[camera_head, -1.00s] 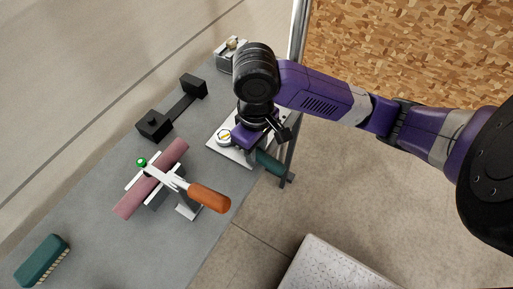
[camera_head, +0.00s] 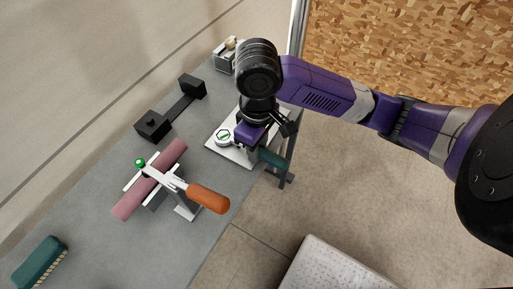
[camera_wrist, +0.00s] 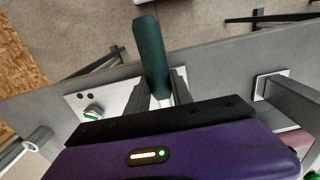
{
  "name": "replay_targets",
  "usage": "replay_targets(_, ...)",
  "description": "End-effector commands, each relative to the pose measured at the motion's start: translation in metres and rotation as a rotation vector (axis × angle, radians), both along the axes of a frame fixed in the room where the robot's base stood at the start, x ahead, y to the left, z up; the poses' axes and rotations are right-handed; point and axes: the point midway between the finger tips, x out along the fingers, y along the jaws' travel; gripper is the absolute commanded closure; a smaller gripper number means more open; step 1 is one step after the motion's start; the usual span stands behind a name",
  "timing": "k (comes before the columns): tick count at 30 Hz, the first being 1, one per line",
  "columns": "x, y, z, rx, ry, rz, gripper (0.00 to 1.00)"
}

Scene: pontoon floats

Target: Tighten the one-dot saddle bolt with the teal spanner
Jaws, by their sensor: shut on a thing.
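My gripper (camera_wrist: 160,92) is shut on the teal spanner (camera_wrist: 151,50), holding it over a white plate (camera_wrist: 72,100) at the bench edge. The teal handle (camera_head: 272,158) points out past the edge in the head view. The spanner's head and any bolt under it are hidden by my gripper. A round white marker with green on top (camera_head: 223,136) stands on the plate beside my gripper; it also shows in the wrist view (camera_wrist: 93,111). I cannot make out which saddle bolt bears one dot.
A black two-block fixture (camera_head: 153,125) and a teal brush (camera_head: 38,262) are on the grey bench. A pale block (camera_head: 335,268) stands on the floor.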

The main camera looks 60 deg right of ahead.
Motion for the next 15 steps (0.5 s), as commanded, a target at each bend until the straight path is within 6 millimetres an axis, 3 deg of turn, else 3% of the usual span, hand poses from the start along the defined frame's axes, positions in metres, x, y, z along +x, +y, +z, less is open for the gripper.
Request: replay_targets(15,0.000,0.000,0.025,0.000,0.000,0.000,1.00)
